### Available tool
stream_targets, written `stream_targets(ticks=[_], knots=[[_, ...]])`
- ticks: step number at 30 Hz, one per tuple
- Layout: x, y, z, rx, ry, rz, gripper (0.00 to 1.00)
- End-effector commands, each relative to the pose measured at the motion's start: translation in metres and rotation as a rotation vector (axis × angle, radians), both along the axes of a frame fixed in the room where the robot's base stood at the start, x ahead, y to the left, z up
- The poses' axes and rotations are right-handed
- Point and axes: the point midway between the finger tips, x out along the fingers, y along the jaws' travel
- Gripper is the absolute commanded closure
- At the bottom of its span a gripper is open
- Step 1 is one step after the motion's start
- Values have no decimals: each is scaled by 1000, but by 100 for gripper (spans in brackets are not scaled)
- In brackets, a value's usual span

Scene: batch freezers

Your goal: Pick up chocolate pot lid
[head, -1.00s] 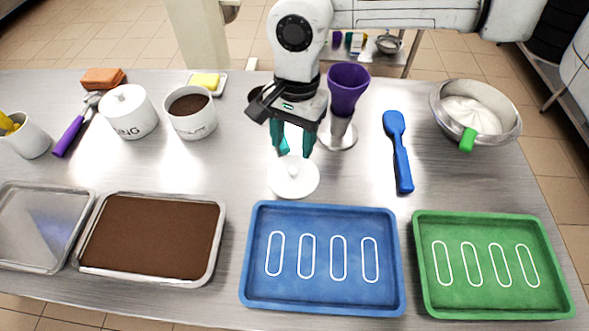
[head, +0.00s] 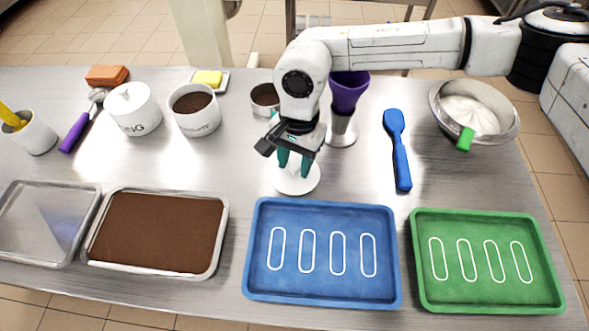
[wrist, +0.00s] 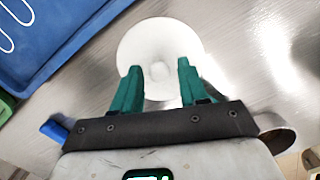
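The chocolate pot lid (head: 296,186) is a white round disc lying flat on the steel table behind the blue tray. It also shows in the wrist view (wrist: 158,47), with its small knob (wrist: 160,70) near the middle. My gripper (head: 294,167) points down right over the lid, its teal fingers hiding the knob in the head view. In the wrist view my gripper (wrist: 160,70) has its two fingers apart, with the knob seen between their tips. Whether they touch it I cannot tell. The chocolate pot (head: 195,111) stands uncovered at the back left, with brown contents showing.
The blue tray (head: 250,250) and green tray (head: 420,260) lie in front. A purple cup (head: 349,92) stands close behind my gripper. A blue spatula (head: 399,150) and a metal bowl (head: 508,128) are at right. A lidded white pot (head: 135,112) is at left.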

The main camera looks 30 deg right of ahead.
Motion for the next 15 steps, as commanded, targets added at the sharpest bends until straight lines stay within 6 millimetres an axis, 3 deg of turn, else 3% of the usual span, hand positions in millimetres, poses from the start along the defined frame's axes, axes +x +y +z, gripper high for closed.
stream_targets(ticks=[2, 12, 15], knots=[[0, 0, 0, 0, 0, 0, 65], [0, 0, 0, 0, 0, 0, 98], [0, 0, 0, 0, 0, 0, 100]])
